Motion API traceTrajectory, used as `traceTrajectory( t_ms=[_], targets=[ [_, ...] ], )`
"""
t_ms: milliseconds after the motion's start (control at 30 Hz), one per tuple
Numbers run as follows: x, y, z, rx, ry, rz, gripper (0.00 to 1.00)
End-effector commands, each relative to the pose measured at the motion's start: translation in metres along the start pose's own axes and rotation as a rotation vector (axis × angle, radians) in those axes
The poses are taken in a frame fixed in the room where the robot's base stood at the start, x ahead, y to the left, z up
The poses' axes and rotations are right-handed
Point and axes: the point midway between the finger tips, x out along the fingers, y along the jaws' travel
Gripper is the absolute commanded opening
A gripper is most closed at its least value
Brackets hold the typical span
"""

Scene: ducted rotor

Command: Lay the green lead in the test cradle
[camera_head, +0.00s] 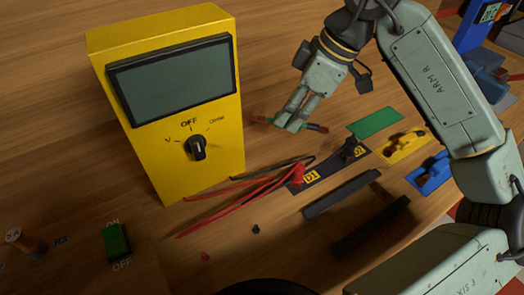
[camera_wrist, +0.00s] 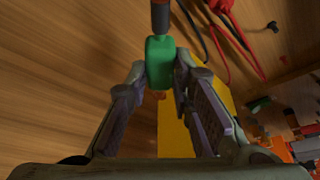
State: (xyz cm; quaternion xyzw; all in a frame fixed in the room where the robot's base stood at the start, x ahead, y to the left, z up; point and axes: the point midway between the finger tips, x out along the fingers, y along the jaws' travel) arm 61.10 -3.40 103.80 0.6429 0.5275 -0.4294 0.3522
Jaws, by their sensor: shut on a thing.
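My gripper (camera_head: 292,122) is shut on the green lead (camera_head: 264,120), above the wooden table right of the yellow meter. The lead lies crosswise in the jaws, its green part showing at left and a reddish, dark-tipped end at right. In the wrist view the green body (camera_wrist: 160,62) sits between the fingertips, with a grey end and an orange band above it. A black plate marked D1 and D2 (camera_head: 325,172), which looks like the test cradle, lies below and right of the gripper. A red clip (camera_head: 297,174) and a black clip (camera_head: 349,151) are at its ends.
The yellow meter (camera_head: 170,160) stands at left, its dial at OFF. Red and black wires (camera_head: 235,198) run toward the plate. Two dark rails (camera_head: 370,226) lie in front. A bare green mat (camera_head: 376,122), a yellow piece (camera_head: 405,143) and a blue piece (camera_head: 430,176) are at right.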

Motion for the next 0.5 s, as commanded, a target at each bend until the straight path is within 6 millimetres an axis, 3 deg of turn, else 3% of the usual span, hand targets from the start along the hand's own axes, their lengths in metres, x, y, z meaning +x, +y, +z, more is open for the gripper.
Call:
traceTrajectory(
  t_ms=[233, 500],
  targets=[
    [0.046, -0.001, 0.019, -0.002, 0.002, -0.002, 0.00],
    [0.072, 0.000, 0.030, -0.001, 0.001, -0.001, 0.00]
  ],
)
